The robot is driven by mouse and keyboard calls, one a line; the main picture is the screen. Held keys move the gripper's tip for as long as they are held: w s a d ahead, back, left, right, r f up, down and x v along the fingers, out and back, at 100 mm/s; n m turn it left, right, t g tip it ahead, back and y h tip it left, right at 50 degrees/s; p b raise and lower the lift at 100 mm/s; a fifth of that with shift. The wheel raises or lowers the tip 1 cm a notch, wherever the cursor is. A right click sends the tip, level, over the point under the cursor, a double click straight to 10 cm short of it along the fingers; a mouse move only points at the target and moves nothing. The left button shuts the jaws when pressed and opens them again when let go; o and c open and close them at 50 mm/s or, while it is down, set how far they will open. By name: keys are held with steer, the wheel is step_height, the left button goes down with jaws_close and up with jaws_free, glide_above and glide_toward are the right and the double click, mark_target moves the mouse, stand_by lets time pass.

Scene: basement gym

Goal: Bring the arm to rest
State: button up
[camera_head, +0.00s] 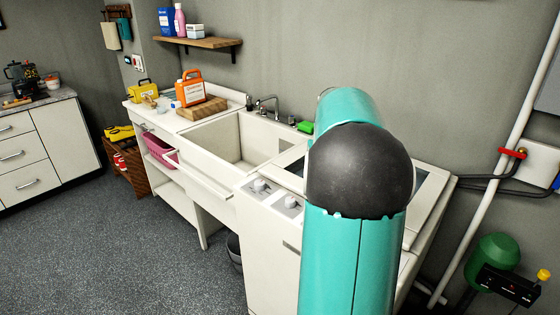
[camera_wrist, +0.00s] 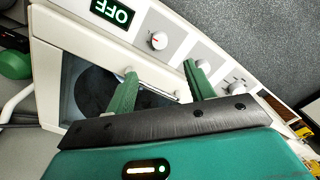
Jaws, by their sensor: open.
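My arm is teal with a dark grey joint and covers much of the right middle of the head view. My gripper is hidden in that view. In the wrist view my gripper (camera_wrist: 160,82) has two green fingers set well apart, with nothing between them. It is over the top of a white machine (camera_wrist: 46,24), which has a dark window (camera_wrist: 85,85), knobs (camera_wrist: 158,40) and a display reading OFF (camera_wrist: 113,11). I cannot tell whether the fingers touch the machine. The machine's white top also shows in the head view, partly behind my arm.
A white sink (camera_head: 222,140) stands left of the machine. An orange jug (camera_head: 190,88) is on a wooden board (camera_head: 203,109) beside it. A shelf (camera_head: 210,42) is on the wall. Pipes (camera_head: 490,170) and a green tank (camera_head: 492,258) are at right. The floor (camera_head: 110,245) at left is clear.

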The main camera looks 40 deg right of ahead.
steer(key=shift+a, duration=0.1)
steer(key=w+a+r+n+t+h, duration=0.1)
steer(key=a+r+n, duration=0.15)
steer(key=a, duration=0.95)
steer(key=w+a+r+n+t, duration=0.1)
steer(key=a+r+n, duration=0.15)
steer(key=a, duration=0.85)
steer(key=s+a+f+n+t, duration=0.1)
steer(key=s+a+f, duration=0.1)
steer(key=s+a, duration=0.3)
steer(key=s+a+f+n+t+y, duration=0.1)
steer(key=s+a, duration=0.3)
steer(key=a, duration=0.9)
steer(key=shift+s+a+f+n+t, duration=0.2)
steer(key=shift+s+f+n+t, duration=0.2)
steer(key=shift+n+t, duration=0.3)
steer(key=shift+c, duration=0.2)
steer(key=c, duration=0.3)
